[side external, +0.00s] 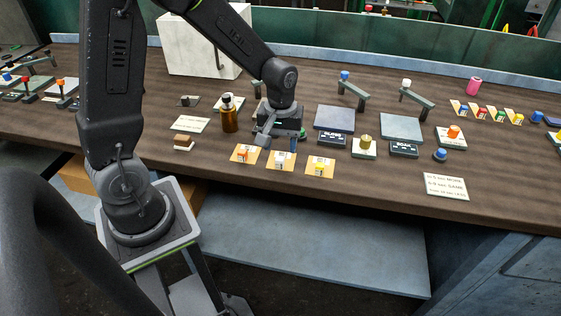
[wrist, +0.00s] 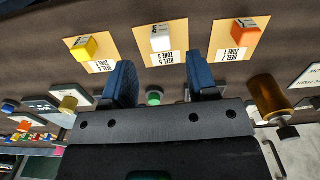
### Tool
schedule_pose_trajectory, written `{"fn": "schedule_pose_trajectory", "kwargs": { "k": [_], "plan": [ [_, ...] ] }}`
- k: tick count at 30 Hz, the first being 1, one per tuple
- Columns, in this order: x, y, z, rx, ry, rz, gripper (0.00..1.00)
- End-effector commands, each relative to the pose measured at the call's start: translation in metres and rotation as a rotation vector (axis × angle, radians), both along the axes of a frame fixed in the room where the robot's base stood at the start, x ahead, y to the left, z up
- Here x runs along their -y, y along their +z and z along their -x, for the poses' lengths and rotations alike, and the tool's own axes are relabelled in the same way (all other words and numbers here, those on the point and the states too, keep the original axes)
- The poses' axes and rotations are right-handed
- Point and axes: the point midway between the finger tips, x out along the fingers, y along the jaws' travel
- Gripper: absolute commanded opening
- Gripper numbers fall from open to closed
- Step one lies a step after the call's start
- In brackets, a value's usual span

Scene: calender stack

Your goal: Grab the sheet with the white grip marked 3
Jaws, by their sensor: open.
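The sheet with the white grip is an orange-tan card (side external: 273,166), the middle of a row of three at the front of the bench. Its white block grip (side external: 281,158) stands on it. In the wrist view the white grip (wrist: 160,38) is upside down, and its small label seems to read REEL 3. My gripper (side external: 279,143) is open and empty, just behind this card. In the wrist view my blue fingers (wrist: 162,78) are spread, with the white grip beyond their tips and roughly centred between them, apart from both.
A card with an orange grip (side external: 246,153) and one with a yellow grip (side external: 320,165) flank it closely. A brown bottle (side external: 230,116) stands left of my gripper. A green round piece (wrist: 154,97) shows between my fingers. The bench front is mostly clear.

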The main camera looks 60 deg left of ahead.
Motion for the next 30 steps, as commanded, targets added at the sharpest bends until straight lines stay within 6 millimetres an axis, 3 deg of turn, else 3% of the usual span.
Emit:
{"fn": "schedule_pose_trajectory", "kwargs": {
  "k": [13, 22, 30],
  "plan": [
    [-0.007, -0.050, -0.004, -0.002, 0.000, 0.001, 0.53],
    [-0.007, -0.055, -0.004, 0.001, -0.001, 0.001, 0.53],
    [-0.007, -0.055, -0.004, 0.001, -0.001, 0.001, 0.29]
  ]
}}
